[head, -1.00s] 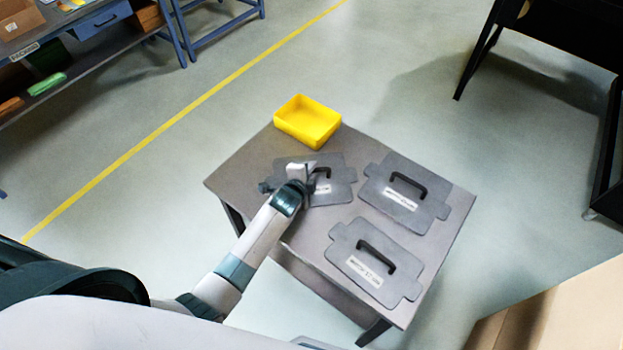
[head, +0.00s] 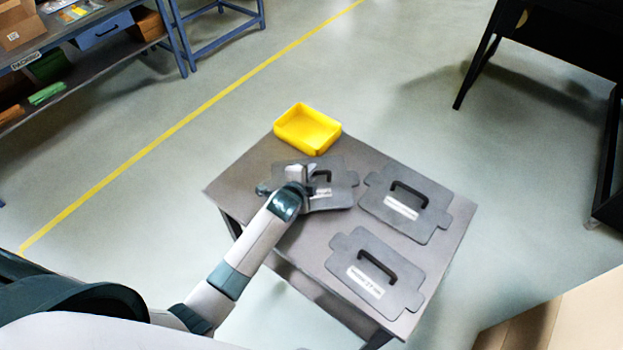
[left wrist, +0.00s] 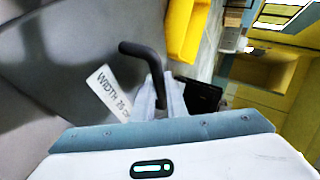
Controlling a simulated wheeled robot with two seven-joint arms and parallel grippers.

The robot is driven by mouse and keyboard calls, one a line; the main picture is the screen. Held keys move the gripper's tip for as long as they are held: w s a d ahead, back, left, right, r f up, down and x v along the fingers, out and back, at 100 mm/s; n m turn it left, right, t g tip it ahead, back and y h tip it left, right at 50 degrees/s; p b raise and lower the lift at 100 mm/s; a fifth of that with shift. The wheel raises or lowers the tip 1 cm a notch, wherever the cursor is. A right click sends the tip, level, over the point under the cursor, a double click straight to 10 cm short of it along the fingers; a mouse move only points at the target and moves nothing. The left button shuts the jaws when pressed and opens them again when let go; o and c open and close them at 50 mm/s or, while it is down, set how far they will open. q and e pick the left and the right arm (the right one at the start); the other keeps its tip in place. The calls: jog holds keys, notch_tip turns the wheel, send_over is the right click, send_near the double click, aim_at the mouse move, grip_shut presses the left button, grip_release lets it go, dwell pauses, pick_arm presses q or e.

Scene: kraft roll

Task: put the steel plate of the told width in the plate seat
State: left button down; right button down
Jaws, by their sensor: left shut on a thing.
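Three grey steel plates with side tabs, black handles and white labels lie on a small table (head: 238,190). My left gripper (head: 306,176) is at the far-left plate (head: 338,194) and partly hides it. In the left wrist view, the left gripper (left wrist: 168,96) is shut on the black handle (left wrist: 143,52) of this plate. Its label (left wrist: 109,90) starts with "WIDTH"; the number is hard to read. The right plate (head: 432,228) and the near plate (head: 347,245) lie apart from the gripper; their labels are blurred. No plate seat can be made out. My right gripper is out of view.
A yellow bin (head: 308,130) stands at the table's far corner, close behind the held plate. A black table (head: 555,40) is at the upper right, blue-framed shelving (head: 90,65) at the upper left, and a cardboard-coloured box (head: 560,310) at the lower right. The floor between is open.

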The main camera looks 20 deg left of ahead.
pick_arm(q)
jog(key=s+d+r+b, duration=0.4)
jog(key=d+r, duration=0.4)
jog(key=d, duration=0.3)
jog(key=shift+a+r, duration=0.1)
dwell(0.4)
jog(key=s+a+r+b, duration=0.3)
jog(key=s+a+b, duration=0.5)
jog(key=a, duration=0.4)
jog(key=shift+s+r, duration=0.25)
jog(key=shift+s, duration=0.35)
jog(key=shift+a+n, duration=0.1)
jog(key=shift+n, duration=0.2)
